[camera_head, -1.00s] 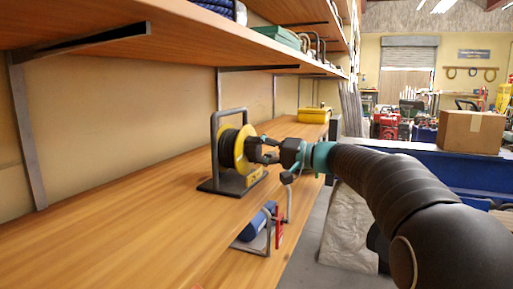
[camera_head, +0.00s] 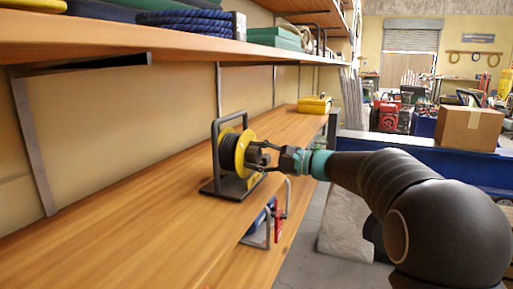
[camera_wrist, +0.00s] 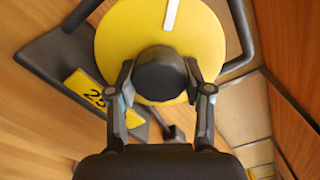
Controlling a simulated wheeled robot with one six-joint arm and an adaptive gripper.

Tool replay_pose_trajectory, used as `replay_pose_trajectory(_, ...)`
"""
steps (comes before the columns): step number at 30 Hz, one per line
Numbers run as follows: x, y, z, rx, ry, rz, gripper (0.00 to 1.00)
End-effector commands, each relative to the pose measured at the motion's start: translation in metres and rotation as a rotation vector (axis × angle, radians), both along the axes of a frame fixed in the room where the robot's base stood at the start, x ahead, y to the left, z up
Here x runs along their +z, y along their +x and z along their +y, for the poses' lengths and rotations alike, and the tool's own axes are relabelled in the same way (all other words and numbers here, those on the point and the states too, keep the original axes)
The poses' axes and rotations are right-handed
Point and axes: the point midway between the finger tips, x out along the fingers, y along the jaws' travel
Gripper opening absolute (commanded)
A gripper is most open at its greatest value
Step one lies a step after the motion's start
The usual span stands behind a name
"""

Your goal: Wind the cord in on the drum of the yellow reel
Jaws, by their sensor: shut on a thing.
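The yellow reel (camera_head: 241,153) stands upright in its dark frame on the wooden shelf. Dark cord (camera_head: 228,150) is wound on its drum, behind the yellow side disc. In the wrist view the yellow disc (camera_wrist: 205,45) faces me, with a pale stripe at its top. My gripper (camera_head: 264,155) is at the reel's near side, its fingers closed around a dark round knob (camera_wrist: 161,76) in front of the disc. The fingers lie on either side of the knob. A yellow number label (camera_wrist: 90,95) is on the base. The cord's free end cannot be made out.
A yellow case (camera_head: 314,105) sits farther back on the same shelf. A lower shelf holds a blue item in a metal frame (camera_head: 268,222). Blue rope (camera_head: 185,20) lies on the shelf above. The shelf left of the reel is clear.

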Motion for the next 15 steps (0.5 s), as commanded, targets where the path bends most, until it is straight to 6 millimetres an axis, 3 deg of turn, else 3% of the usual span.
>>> replay_pose_trajectory(15, 0.0017, -0.0018, 0.0015, 0.003, 0.167, 0.450, 0.15)
